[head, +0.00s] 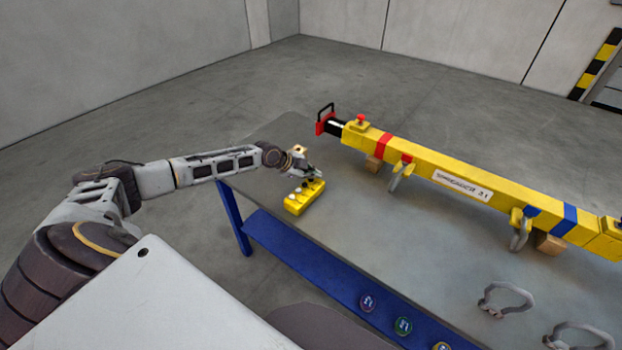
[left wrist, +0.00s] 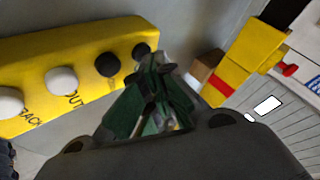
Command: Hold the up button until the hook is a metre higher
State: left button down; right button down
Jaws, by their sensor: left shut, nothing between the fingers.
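A yellow button pendant (head: 303,203) lies on the table's left end. In the left wrist view the pendant (left wrist: 60,50) shows white and black buttons in a row, with "OUT" and part of another word ending in "ACK" readable. No label reading "up" can be made out. My left gripper (head: 314,173) is shut and empty at the pendant's far end. In the left wrist view its fingertips (left wrist: 153,62) are close by the end dark button (left wrist: 141,50); I cannot tell whether they touch it. The hook is not in view. My right gripper is not in view.
A long yellow spreader beam (head: 462,178) with red and blue bands lies on wooden blocks across the grey table (head: 385,235). Loose shackles (head: 505,300) lie at the front right. Several small round items (head: 403,326) sit on the blue lower shelf (head: 300,262).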

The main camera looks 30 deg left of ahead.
pick_arm(q)
jog(key=shift+r+p, duration=0.45)
jog(key=shift+r, duration=0.35)
notch_tip(320, 180, up, 5)
jog(key=p, duration=0.3)
dwell(0.6)
dwell(0.8)
